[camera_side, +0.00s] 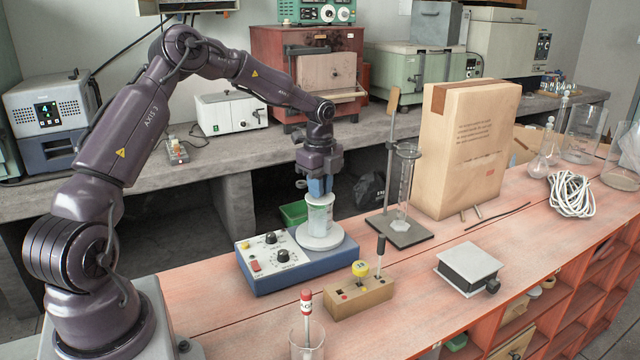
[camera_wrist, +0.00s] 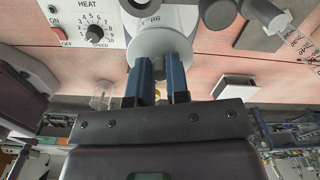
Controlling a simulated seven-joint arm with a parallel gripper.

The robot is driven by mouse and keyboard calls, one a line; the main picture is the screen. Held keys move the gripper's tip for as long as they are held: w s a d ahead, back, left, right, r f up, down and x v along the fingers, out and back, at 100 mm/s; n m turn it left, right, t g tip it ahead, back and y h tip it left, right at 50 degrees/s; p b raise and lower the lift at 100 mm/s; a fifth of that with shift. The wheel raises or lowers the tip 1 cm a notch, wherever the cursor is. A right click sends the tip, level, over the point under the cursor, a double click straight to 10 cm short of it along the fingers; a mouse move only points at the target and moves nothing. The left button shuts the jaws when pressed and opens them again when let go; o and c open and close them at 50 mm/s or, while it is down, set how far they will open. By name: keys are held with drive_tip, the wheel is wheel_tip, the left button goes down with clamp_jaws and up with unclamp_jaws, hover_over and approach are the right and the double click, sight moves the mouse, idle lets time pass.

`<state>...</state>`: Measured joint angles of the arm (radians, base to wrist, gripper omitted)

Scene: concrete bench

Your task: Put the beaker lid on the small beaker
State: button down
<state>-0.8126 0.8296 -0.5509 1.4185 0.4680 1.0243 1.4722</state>
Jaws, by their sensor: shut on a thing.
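The small beaker (camera_side: 320,217) stands upright on the round white plate of the blue-and-white hotplate (camera_side: 296,263) in the side view. My gripper (camera_side: 320,188) points down just above it, its blue fingers close together. In the side view the lid (camera_side: 320,199) shows as a thin pale band at the beaker's mouth. I cannot tell whether it rests on the rim or hangs slightly above.
A stand with a glass cylinder (camera_side: 405,190) is right of the hotplate, before a large cardboard box (camera_side: 462,150). A wooden block with tools (camera_side: 358,297), a glass with a red-topped stick (camera_side: 307,343) and a small platform (camera_side: 468,266) are nearer. Bench between them is clear.

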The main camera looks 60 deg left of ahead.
drive_tip(key=shift+f, duration=0.5)
idle(0.7)
drive_tip(key=c, duration=0.6)
unclamp_jaws()
drive_tip(key=shift+r, duration=0.1)
drive_tip(key=shift+r, duration=3.45)
